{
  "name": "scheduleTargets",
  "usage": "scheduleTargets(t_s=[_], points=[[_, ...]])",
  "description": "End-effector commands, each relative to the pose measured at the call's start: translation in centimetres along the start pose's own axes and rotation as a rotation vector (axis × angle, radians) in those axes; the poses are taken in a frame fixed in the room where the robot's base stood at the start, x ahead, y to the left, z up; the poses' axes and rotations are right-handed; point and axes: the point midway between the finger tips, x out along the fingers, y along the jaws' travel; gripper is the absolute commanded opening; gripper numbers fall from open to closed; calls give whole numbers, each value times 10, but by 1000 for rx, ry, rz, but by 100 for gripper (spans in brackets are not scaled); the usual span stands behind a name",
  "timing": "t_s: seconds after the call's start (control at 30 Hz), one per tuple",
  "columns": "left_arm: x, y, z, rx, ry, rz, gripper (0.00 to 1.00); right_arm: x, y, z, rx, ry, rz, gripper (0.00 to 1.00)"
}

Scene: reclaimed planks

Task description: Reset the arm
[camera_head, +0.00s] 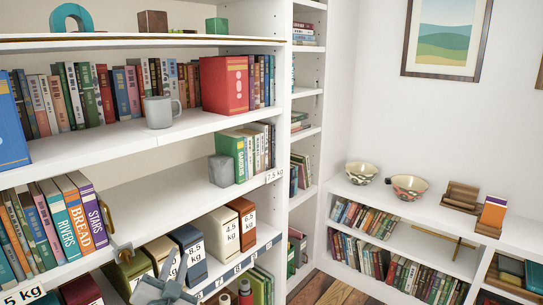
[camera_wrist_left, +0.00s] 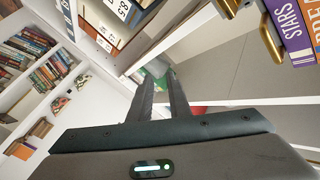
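My left gripper (camera_head: 176,266) is low in the head view, in front of the shelf with the weight-marked boxes (camera_head: 188,253). In the left wrist view its two dark fingers (camera_wrist_left: 161,82) stand apart, with nothing between them. My right gripper is in neither view.
A tall white bookcase (camera_head: 105,138) holds rows of books, a grey mug (camera_head: 160,112) and a brass bookend (camera_head: 106,214). The middle shelf has a bare stretch. A low bookcase (camera_head: 435,218) at right carries two patterned bowls (camera_head: 408,187).

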Motion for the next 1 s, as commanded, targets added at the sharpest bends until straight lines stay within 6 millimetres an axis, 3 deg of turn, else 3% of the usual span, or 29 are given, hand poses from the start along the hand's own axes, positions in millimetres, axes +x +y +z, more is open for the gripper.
scheduleTargets(t_s=[0.03, 0.2, 0.37, 0.5, 0.7, 1.0], points=[[-18, 15, 28, -34, -75, 35, 17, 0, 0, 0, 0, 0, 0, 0], [-81, 56, 104, -132, -314, 147, 17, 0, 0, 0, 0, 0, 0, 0], [-155, 92, 163, -210, -536, 253, 17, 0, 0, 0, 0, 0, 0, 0], [-227, 118, 203, -266, -724, 346, 17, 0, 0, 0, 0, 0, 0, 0], [-305, 138, 230, -315, -909, 442, 17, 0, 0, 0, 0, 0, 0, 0], [-382, 151, 245, -353, -1077, 534, 17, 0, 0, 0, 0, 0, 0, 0]])
